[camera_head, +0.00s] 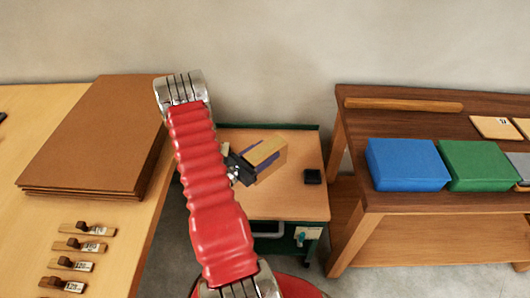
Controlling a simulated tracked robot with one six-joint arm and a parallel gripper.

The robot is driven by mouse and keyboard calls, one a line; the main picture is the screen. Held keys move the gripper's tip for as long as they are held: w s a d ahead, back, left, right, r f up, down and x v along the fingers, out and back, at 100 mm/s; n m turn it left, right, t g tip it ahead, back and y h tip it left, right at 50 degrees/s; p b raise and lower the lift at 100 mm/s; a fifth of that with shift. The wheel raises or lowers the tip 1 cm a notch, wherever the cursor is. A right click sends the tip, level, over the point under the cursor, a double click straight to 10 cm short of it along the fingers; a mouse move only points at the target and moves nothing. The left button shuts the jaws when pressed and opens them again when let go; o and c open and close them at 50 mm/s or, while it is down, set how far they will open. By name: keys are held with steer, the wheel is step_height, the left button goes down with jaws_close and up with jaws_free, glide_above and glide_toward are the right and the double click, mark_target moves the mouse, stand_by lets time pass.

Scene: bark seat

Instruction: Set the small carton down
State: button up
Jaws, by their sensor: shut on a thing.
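The small carton (269,154) is a tan box with a dark blue band, seen near the middle of the head view. My gripper (243,168) is shut on its left side. The carton appears in front of or over the top of a small cabinet (290,195) with a light wood top and dark green sides. I cannot tell whether the carton touches that top. My red arm hides the left part of the cabinet.
A small black block (312,176) lies on the cabinet top at the right. A table at left holds stacked brown sheets (95,135) and several labelled wooden pieces (79,245). A dark wooden bench (400,204) at right bears a blue box (405,164) and a green box (474,165).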

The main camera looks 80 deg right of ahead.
steer(key=shift+f, duration=3.25)
steer(key=shift+f, duration=0.5)
steer(key=o, duration=1.5)
steer(key=shift+v, duration=3.75)
